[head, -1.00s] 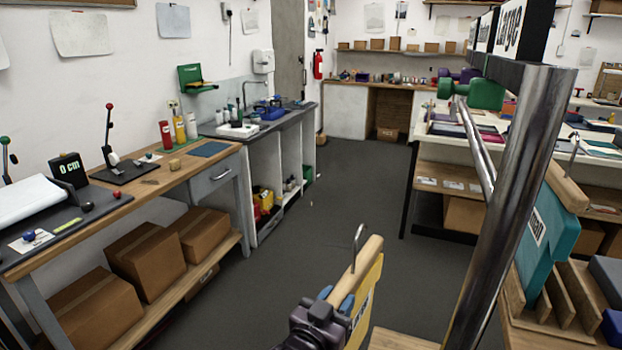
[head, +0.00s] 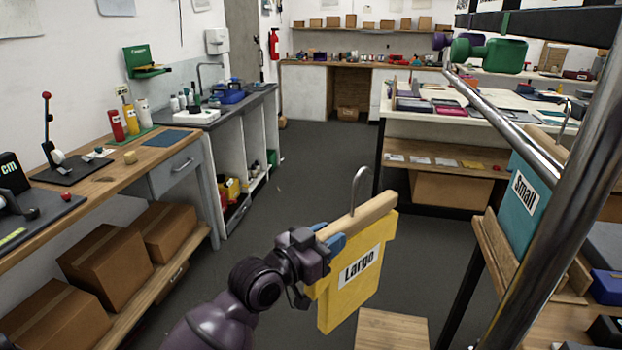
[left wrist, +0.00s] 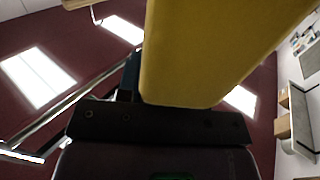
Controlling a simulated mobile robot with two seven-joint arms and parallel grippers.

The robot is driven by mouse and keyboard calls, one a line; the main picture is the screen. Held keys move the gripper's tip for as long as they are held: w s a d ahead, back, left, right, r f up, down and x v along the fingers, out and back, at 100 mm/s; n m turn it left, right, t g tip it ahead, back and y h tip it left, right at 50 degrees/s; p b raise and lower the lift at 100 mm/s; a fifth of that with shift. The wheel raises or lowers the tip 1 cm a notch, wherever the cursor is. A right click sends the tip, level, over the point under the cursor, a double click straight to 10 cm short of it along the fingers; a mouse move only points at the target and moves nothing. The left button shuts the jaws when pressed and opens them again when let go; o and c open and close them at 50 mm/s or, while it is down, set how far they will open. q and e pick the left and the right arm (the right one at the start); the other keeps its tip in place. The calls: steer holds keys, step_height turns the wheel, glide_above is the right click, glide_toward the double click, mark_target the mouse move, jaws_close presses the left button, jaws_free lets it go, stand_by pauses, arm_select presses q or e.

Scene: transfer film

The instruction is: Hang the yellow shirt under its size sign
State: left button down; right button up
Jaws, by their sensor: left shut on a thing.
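The yellow shirt (head: 350,290) hangs from a wooden hanger (head: 372,214) with a metal hook on top, in the lower middle of the head view. Its white label seems to read "Largo". My left gripper (head: 330,246) is shut on the left end of the hanger and holds the shirt in the air. The shirt (left wrist: 215,50) also fills the upper middle of the left wrist view. A chrome rail (head: 510,128) runs at the right, apart from the hook. The size signs (head: 490,5) above it are cut off by the picture's top edge. My right gripper is not in view.
A teal shirt (head: 532,196) labelled "Small" is on a hanger at the right. A thick chrome post (head: 570,225) stands in front of it. Green (head: 500,54) and purple pieces sit by the rail's far end. A wooden stool-like top (head: 392,328) is below the yellow shirt.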

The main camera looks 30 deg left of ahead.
arm_select(q)
steer(key=r+m+g+h+b, duration=0.1)
steer(key=r+m+h, duration=0.1)
steer(key=r, duration=0.1)
steer(key=r+m+g+h+b, duration=0.1)
steer(key=r+g+h, duration=0.1)
steer(key=r+h, duration=0.1)
steer(key=r+m+g+h+b, duration=0.1)
steer(key=r+m+h, duration=0.1)
steer(key=r, duration=0.1)
steer(key=shift+s+a+r+m+h, duration=0.25)
steer(key=shift+s+a+m+h, duration=0.05)
steer(key=s+d+r+m+g+h+b, duration=0.1)
steer(key=s+r+m+g+h+b, duration=0.25)
steer(key=s+r+m+g, duration=0.3)
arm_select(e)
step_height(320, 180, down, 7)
arm_select(q)
steer(key=w+d+p, duration=0.2)
steer(key=d, duration=0.5)
steer(key=w+d+n+g+h+p, duration=0.1)
steer(key=w+d+p, duration=0.1)
steer(key=d, duration=0.6)
steer(key=shift+w+d+f+p, duration=0.3)
steer(key=shift+f+p, duration=0.1)
steer(key=shift+p, duration=0.2)
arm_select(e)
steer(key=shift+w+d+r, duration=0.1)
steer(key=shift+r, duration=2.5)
